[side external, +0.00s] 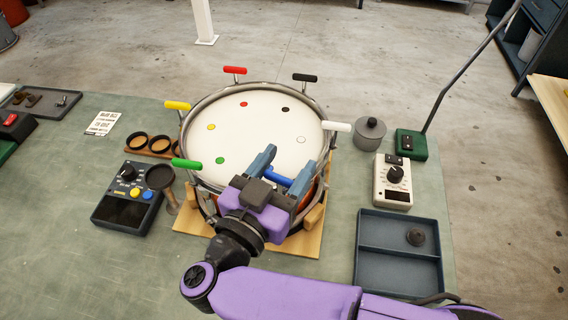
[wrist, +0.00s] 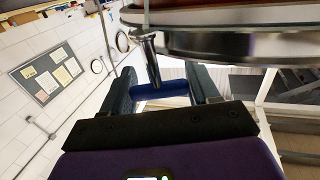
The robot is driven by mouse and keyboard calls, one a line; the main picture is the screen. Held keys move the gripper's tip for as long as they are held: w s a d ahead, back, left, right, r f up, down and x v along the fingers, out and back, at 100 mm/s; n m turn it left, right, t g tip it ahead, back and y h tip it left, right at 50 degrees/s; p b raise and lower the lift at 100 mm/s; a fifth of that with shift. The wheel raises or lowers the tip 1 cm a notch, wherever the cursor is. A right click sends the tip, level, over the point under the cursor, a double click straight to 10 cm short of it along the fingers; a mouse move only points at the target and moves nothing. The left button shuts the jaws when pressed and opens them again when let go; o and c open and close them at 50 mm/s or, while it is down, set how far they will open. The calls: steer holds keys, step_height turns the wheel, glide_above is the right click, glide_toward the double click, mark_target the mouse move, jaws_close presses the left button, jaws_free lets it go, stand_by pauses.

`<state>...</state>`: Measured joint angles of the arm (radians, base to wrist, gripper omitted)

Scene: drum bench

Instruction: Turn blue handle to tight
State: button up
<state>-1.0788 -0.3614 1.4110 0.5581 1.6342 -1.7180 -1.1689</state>
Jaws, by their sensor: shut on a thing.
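The drum (side external: 262,140) has a white head with coloured dots and a metal rim, on a wooden base. The blue handle (side external: 277,178) is on the near side of the rim, partly hidden by my gripper (side external: 284,169). My gripper is shut on the blue handle, one finger at each end of it. In the wrist view, the blue handle (wrist: 165,93) lies crosswise between the fingers (wrist: 163,88), on a metal rod below the drum rim (wrist: 200,42). No tight mark is visible near it.
Green (side external: 187,163), yellow (side external: 177,105), red (side external: 235,70), black (side external: 305,78) and white (side external: 336,126) handles stick out around the rim. A dark control box (side external: 127,197) is left, a white dial box (side external: 392,181) and blue tray (side external: 399,285) right.

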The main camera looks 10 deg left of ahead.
steer(key=shift+r+m+h, duration=0.15)
steer(key=shift+m+h, duration=0.15)
stand_by(0.5)
steer(key=o, duration=1)
steer(key=shift+c, duration=0.2)
step_height(320, 180, up, 3)
steer(key=shift+d+r, duration=0.15)
steer(key=shift+r, duration=0.05)
steer(key=s+d+r, duration=0.6)
steer(key=d+r, duration=0.3)
steer(key=d, duration=0.3)
steer(key=shift+s+r, duration=0.25)
steer(key=shift+s, duration=0.05)
steer(key=shift+d, duration=0.1)
